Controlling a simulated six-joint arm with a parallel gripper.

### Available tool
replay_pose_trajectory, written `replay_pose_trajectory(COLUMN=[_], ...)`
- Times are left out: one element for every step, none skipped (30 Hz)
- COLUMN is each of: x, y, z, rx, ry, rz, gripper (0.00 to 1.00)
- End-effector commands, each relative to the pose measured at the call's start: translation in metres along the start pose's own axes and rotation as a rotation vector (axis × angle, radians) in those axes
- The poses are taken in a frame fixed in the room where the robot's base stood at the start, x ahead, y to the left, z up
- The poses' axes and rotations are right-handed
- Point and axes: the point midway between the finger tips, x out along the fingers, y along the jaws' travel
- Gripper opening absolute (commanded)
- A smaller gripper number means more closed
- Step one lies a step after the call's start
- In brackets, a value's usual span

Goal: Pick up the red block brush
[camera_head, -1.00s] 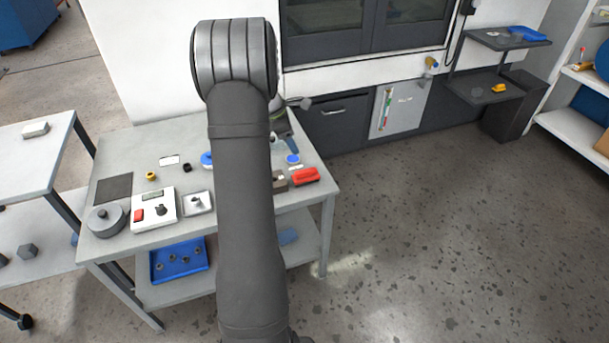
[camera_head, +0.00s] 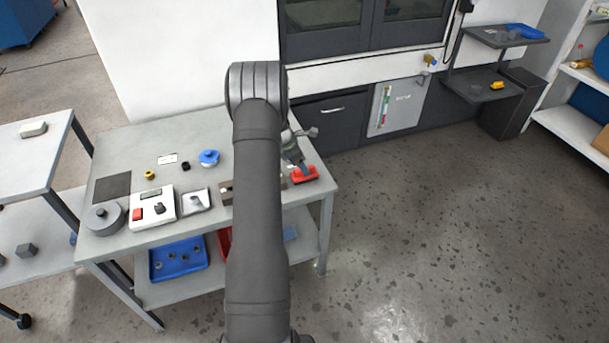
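The red block brush (camera_head: 312,174) lies near the right edge of the grey worktable (camera_head: 130,150), seen in the head view. My gripper (camera_head: 302,168) is lowered over it, with the fingers at the middle of the red block and hiding part of it. At this size I cannot tell whether the fingers touch the brush, or whether they are open or shut.
A blue round part (camera_head: 209,158), a white control box (camera_head: 152,207), a grey disc (camera_head: 105,218) and small parts stand left of my arm. A blue tray (camera_head: 179,270) sits on the lower shelf. My arm hides the table's middle. Open floor lies right.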

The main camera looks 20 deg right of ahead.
Motion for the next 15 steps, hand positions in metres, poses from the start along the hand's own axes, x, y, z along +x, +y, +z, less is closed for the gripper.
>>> replay_pose_trajectory(x=[0.002, 0.003, 0.005, 0.006, 0.009, 0.013, 0.017, 0.021, 0.027, 0.032, 0.037, 0.043, 0.047, 0.05, 0.053], y=[0.0, 0.0, 0.0, 0.0, -0.001, -0.001, -0.002, -0.002, -0.002, -0.003, -0.003, -0.003, -0.003, -0.003, -0.003], z=[0.0, 0.0, 0.0, 0.0, 0.0, 0.0, 0.0, 0.0, 0.0, 0.0, 0.0, 0.001, 0.001, 0.001, 0.0], rx=[0.0, 0.0, 0.0, 0.0, 0.0, 0.0, 0.0, 0.0, 0.0, 0.001, 0.001, 0.001, 0.001, 0.0, 0.0], ry=[0.0, 0.0, 0.0, 0.0, 0.0, 0.001, 0.001, 0.001, 0.001, 0.001, 0.001, 0.0, 0.0, 0.0, 0.0], rz=[0.0, 0.0, 0.0, 0.0, -0.001, -0.002, -0.003, -0.003, -0.002, -0.002, -0.003, -0.002, -0.001, 0.0, 0.001], gripper=[0.69, 0.69, 0.69, 0.69, 0.69, 0.69, 0.69, 0.69, 0.69, 0.69, 0.69, 0.69, 0.69, 0.69, 0.69])
